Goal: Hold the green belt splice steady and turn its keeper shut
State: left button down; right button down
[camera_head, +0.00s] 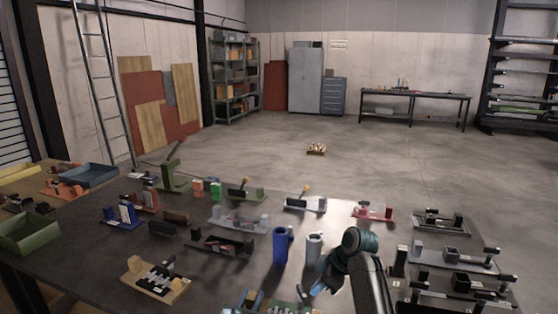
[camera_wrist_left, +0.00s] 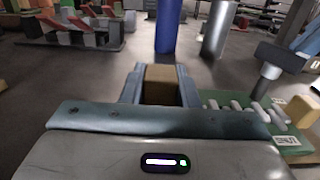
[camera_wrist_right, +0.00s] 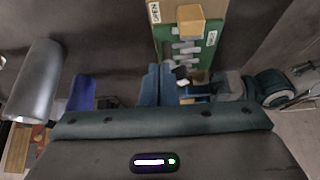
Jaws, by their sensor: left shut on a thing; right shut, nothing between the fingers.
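The green belt splice (camera_wrist_right: 172,45) is a green board with grey links, OPEN and SHUT labels and a tan block (camera_wrist_right: 190,20) at one end. It lies at the bottom edge of the head view (camera_head: 290,307), partly cut off. My left gripper (camera_wrist_left: 160,85) is shut on a brown block at the splice's end. My right gripper (camera_wrist_right: 160,85) is shut and empty, above or beside the splice near its links; it also shows in the head view (camera_head: 318,288). A small white-and-black part shows beside its fingertips. I cannot tell the keeper's angle or whether my fingers touch it.
A blue cylinder (camera_head: 280,246) and a grey cylinder (camera_head: 313,250) stand just behind the splice. A wooden-based fixture (camera_head: 155,280) lies to the left. Several other fixtures crowd the dark table, with black-based ones (camera_head: 455,257) at the right.

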jog(key=shift+s+a, duration=0.1)
jog(key=shift+s, duration=0.3)
dwell(0.5)
jog(key=shift+s+a, duration=0.15)
jog(key=shift+s, duration=0.2)
jog(key=shift+s+a, duration=0.1)
jog(key=shift+s, duration=0.05)
dwell(0.4)
jog(key=shift+s+d, duration=0.15)
jog(key=shift+d, duration=0.25)
notch_tip(320, 180, up, 6)
dwell(0.3)
